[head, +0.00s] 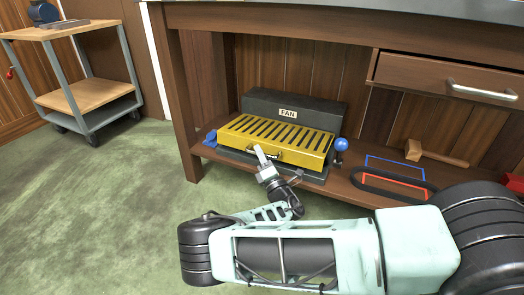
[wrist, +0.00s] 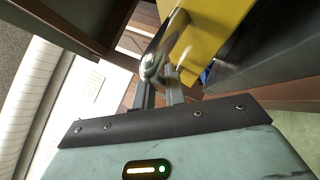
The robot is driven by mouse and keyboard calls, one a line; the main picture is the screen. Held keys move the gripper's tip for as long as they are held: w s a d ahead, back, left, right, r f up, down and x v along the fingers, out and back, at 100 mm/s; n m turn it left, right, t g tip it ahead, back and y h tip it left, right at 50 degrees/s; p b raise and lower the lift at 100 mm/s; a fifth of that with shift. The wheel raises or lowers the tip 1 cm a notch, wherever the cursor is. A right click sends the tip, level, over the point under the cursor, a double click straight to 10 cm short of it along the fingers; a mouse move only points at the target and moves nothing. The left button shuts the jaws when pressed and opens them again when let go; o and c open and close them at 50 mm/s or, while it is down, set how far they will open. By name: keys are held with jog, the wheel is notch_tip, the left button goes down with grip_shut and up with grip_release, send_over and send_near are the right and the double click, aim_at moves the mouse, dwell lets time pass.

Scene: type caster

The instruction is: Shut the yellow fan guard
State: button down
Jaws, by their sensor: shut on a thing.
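The yellow slotted fan guard (head: 290,133) is in front of a dark housing (head: 325,115) labelled FAN, on the low shelf of the workbench. It lies low over a dark base; I cannot tell whether a gap remains under its front edge. Its metal handle (head: 277,154) is on the front face. My gripper (head: 263,158) is at the left part of this handle, shut on it. In the wrist view my fingers (wrist: 163,85) close at the shiny handle (wrist: 151,66), with the yellow guard (wrist: 215,28) above right. The fingertips are partly hidden.
A blue ball knob (head: 341,144) is right of the guard and a blue part (head: 209,138) left. A wooden mallet (head: 430,154), a black loop (head: 375,188) and blue and red outlines are farther right on the shelf. A drawer (head: 450,78) overhangs the right.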

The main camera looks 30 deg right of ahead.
jog(key=shift+d+f+b, duration=0.1)
jog(key=shift+f+b, duration=0.7)
jog(key=shift+f, duration=1.25)
jog(key=c, duration=1.7)
grip_release()
jog(key=shift+w, duration=0.1)
